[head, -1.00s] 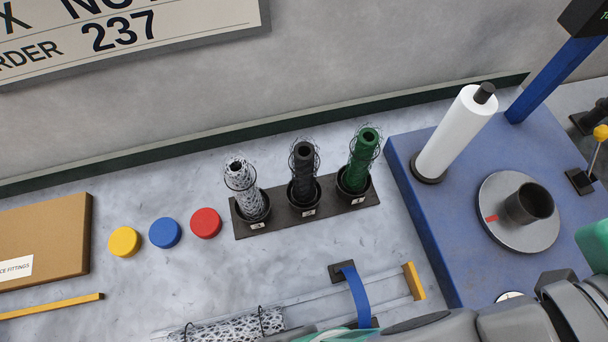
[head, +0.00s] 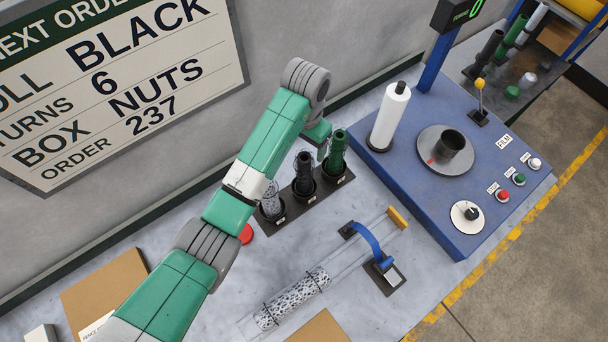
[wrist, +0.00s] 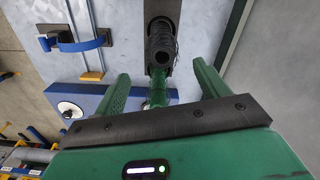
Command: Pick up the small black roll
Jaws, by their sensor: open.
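The small black roll (head: 304,174), wrapped in loose wire, stands in the middle cup of a dark three-cup rack (head: 346,176). A white mesh roll (head: 271,203) stands to its left and a green roll (head: 336,152) to its right. In the wrist view the black roll (wrist: 161,45) shows ahead of my gripper (wrist: 161,70), beyond the green roll (wrist: 157,90). My gripper's two green fingers are apart, with nothing held between them. In the head view my gripper hangs over the rack's back side; its fingertips are hard to make out there.
A blue machine (head: 465,205) with a white film roll (head: 390,115) stands to the right. A clear trough with a blue clamp (head: 366,238) lies in front of the rack. A larger black roll (head: 488,50) stands far right. The wall is close behind; a sign (head: 120,90) reads BLACK.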

